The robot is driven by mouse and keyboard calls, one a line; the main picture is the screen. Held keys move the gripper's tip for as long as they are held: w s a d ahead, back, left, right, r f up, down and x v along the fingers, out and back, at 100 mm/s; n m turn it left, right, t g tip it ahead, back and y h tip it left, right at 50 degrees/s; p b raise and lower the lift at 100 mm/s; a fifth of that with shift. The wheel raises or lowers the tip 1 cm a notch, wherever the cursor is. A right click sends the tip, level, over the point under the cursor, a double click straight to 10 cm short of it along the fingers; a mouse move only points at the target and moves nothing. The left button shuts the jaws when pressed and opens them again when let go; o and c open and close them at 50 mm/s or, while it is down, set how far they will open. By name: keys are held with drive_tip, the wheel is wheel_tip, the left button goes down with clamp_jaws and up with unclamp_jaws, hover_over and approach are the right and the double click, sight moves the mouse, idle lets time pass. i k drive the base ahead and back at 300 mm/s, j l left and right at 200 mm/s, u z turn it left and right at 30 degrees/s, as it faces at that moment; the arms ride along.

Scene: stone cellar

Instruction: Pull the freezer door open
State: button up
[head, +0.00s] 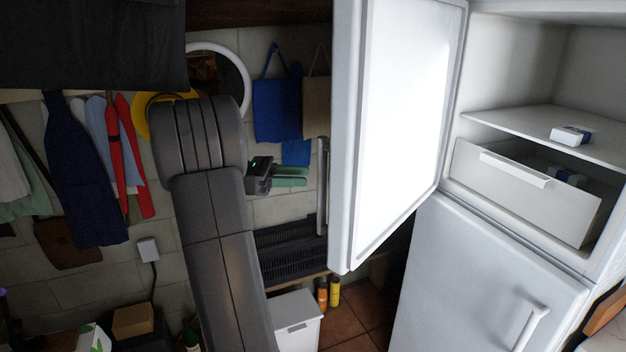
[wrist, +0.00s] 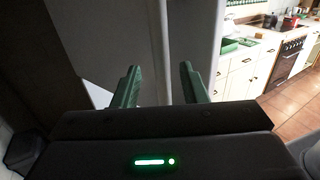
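The white upper door (head: 345,150) of the tall fridge-freezer stands wide open in the head view, its bright inner panel facing the compartment side. Its long vertical grey handle (head: 322,190) is on the outer face. My gripper (head: 303,177) is at the left of this handle, with green fingers pointing toward it; contact cannot be made out. In the wrist view the two fingers (wrist: 157,82) are spread apart, with pale door surface (wrist: 190,35) beyond them and nothing clearly held. The lower door (head: 480,270) is shut, with its own handle (head: 532,325).
The open compartment shows a shelf (head: 500,128) with a small box (head: 570,135), and a drawer (head: 525,190). Below the open door are a white bin (head: 295,318) and bottles (head: 334,292). Clothes (head: 85,180) hang at left. A kitchen counter (wrist: 240,58) stands beyond.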

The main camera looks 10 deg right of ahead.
sight(395, 64)
drive_tip(key=i+j, duration=0.15)
drive_tip(key=i, duration=0.25)
drive_tip(key=i+j, duration=0.1)
drive_tip(key=i, duration=0.3)
